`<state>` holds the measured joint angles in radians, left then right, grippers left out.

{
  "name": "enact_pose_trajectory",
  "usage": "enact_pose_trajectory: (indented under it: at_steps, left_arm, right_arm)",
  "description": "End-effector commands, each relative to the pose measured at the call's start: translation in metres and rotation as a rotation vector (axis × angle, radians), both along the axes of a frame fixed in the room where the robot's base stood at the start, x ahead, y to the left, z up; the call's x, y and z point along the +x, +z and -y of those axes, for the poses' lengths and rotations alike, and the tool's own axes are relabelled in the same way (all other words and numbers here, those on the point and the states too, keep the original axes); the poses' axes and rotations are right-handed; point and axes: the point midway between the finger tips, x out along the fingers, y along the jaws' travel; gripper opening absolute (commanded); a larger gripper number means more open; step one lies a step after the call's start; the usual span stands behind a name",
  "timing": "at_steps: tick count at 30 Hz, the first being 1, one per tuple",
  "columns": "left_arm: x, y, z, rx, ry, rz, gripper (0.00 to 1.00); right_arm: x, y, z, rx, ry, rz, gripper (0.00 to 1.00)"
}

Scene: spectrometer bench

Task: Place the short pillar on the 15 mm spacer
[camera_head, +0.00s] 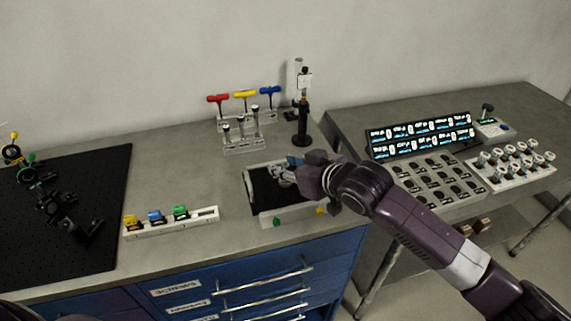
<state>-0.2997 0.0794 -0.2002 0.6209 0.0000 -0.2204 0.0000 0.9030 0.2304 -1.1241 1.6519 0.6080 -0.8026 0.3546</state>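My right arm comes in from the lower right. Its gripper (282,174) is over the black-floored tray (284,219) near the bench's front edge. The fingers are small and dark here, and I cannot tell whether they are open or shut or hold anything. A clear rack (243,145) behind the tray holds several metal pillars (240,127) of differing heights. I cannot tell for sure which is the short pillar. I cannot pick out the 15 mm spacer. My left gripper is not in view.
A white strip (205,219) with yellow, blue and green pieces lies left of the tray. Red, yellow and blue T-handled tools (244,96) stand at the back. A dark post (303,125) stands behind the tray. A black breadboard (95,180) with optics fills the left.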

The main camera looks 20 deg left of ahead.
Motion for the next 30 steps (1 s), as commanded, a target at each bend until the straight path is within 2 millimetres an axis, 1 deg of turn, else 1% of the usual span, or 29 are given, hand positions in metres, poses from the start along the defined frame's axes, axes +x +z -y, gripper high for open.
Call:
enact_pose_trajectory:
  at_steps: [8,11,14,24,27,30]
  left_arm:
    - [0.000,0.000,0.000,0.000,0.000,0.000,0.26]
    - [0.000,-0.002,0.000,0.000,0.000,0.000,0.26]
    - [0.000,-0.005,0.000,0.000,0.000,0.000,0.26]
    - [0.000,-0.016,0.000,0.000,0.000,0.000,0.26]
    - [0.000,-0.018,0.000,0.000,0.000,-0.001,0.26]
    - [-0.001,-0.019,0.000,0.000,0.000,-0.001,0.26]
  right_arm:
    - [0.000,0.003,0.000,0.000,0.000,0.001,0.32]
    - [-0.003,0.005,0.005,-0.001,0.000,0.001,0.32]
    - [-0.010,0.012,0.015,0.001,0.000,0.002,0.32]
    - [-0.046,0.043,0.062,-0.001,0.000,0.002,0.32]
    - [-0.053,0.051,0.073,0.000,-0.001,0.002,0.32]
    - [-0.059,0.057,0.080,0.002,0.000,0.001,0.32]
